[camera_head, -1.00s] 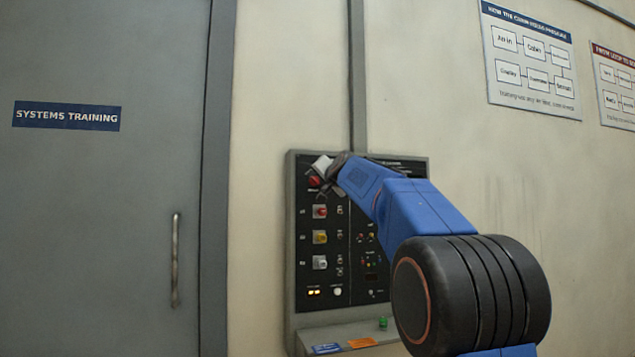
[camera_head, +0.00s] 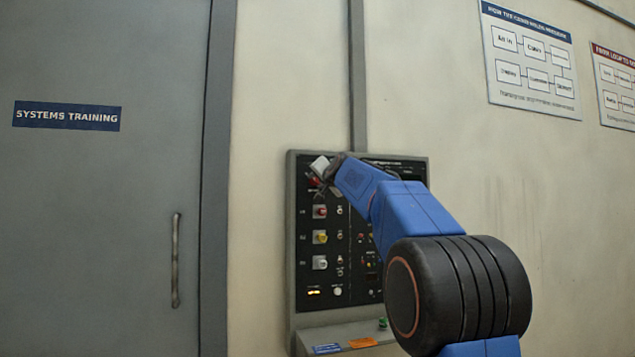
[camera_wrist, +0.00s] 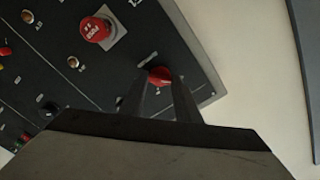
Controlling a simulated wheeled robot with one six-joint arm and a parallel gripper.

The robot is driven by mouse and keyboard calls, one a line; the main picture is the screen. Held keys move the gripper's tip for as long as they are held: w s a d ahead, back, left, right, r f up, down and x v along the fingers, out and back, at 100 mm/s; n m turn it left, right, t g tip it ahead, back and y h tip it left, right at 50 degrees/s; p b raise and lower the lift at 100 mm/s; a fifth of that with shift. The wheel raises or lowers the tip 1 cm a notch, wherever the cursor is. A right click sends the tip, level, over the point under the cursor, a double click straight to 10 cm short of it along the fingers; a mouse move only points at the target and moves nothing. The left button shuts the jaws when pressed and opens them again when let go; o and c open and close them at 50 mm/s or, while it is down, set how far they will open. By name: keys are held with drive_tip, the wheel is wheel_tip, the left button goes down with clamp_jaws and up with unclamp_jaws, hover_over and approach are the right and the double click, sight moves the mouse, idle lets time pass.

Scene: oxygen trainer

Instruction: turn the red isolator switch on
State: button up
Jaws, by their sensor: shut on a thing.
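The red isolator switch (camera_wrist: 160,76) is at the panel's corner in the wrist view, between the tips of my gripper (camera_wrist: 160,92). My gripper is shut on it; the fingers hide part of the knob. In the head view my gripper (camera_head: 318,175) is at the top left of the black control panel (camera_head: 329,265), and only a sliver of the red switch shows beside it. The switch's exact angle cannot be read.
Below are a red knob (camera_head: 320,211), a yellow knob (camera_head: 320,237) and a pale knob (camera_head: 320,262). A ledge with a green button (camera_head: 382,323) juts out underneath. A grey door (camera_head: 100,220) is at left.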

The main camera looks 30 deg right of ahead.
drive_tip(key=shift+m, duration=0.3)
drive_tip(key=m, duration=0.3)
drive_tip(key=shift+m, duration=0.4)
drive_tip(key=m, duration=0.4)
drive_tip(key=shift+m, duration=0.3)
drive_tip(key=m, duration=0.4)
drive_tip(key=shift+f, duration=0.1)
drive_tip(key=m, duration=0.4)
drive_tip(key=shift+m, duration=0.6)
drive_tip(key=o, duration=1)
drive_tip(key=shift+o, duration=0.2)
